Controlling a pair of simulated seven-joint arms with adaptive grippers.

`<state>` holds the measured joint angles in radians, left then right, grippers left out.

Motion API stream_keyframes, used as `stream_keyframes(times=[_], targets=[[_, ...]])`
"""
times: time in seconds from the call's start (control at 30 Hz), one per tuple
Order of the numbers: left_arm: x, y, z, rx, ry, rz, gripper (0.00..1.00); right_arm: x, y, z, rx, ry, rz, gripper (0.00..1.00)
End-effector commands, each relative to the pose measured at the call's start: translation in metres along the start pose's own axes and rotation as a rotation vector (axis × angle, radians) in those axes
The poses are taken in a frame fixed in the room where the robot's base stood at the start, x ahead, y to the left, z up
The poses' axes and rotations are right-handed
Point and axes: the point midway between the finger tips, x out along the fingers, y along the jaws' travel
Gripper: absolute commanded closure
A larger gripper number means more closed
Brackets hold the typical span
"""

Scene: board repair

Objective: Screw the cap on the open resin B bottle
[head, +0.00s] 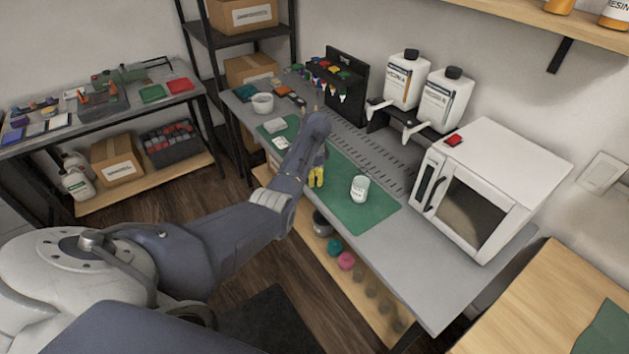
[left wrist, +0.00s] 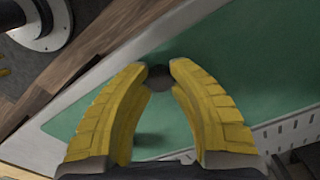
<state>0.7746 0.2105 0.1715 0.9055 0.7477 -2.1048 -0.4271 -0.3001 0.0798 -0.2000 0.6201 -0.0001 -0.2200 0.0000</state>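My left gripper (head: 317,178) has yellow fingers and hangs over the green mat, left of a small pale open-topped container (head: 360,188) with a label. I cannot read whether that label says resin B. In the left wrist view the fingertips (left wrist: 160,72) close on a small dark round piece (left wrist: 159,80), which looks like a cap. The green mat (left wrist: 255,80) is beneath it. The cap does not show in the head view. Two white bottles with black caps, the left one (head: 403,82) and the right one (head: 440,100), stand in a dispenser behind. My right gripper is out of view.
A white oven (head: 490,190) stands to the right on the grey bench (head: 440,285). A black rack (head: 345,90) and a white bowl (head: 262,103) are at the far end. Labelled bottles (head: 614,14) stand on a wall shelf. The green mat (head: 375,212) is mostly clear.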

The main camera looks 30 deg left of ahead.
Motion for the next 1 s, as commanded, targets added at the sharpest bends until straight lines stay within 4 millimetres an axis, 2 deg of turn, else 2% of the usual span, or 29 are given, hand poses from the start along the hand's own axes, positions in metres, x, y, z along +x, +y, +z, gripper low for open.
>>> stream_keyframes(times=[0.1,0.4,0.53,1.0], targets=[[0.000,0.000,0.000,0.000,0.000,0.000,0.93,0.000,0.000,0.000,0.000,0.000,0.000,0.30],[-0.001,0.000,0.000,0.000,0.000,0.000,0.94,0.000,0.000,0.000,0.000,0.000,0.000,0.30],[-0.007,0.000,-0.001,0.000,0.002,-0.001,0.94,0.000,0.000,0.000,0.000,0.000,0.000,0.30],[-0.076,0.000,-0.002,0.000,0.004,-0.003,0.94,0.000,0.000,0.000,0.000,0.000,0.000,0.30]])
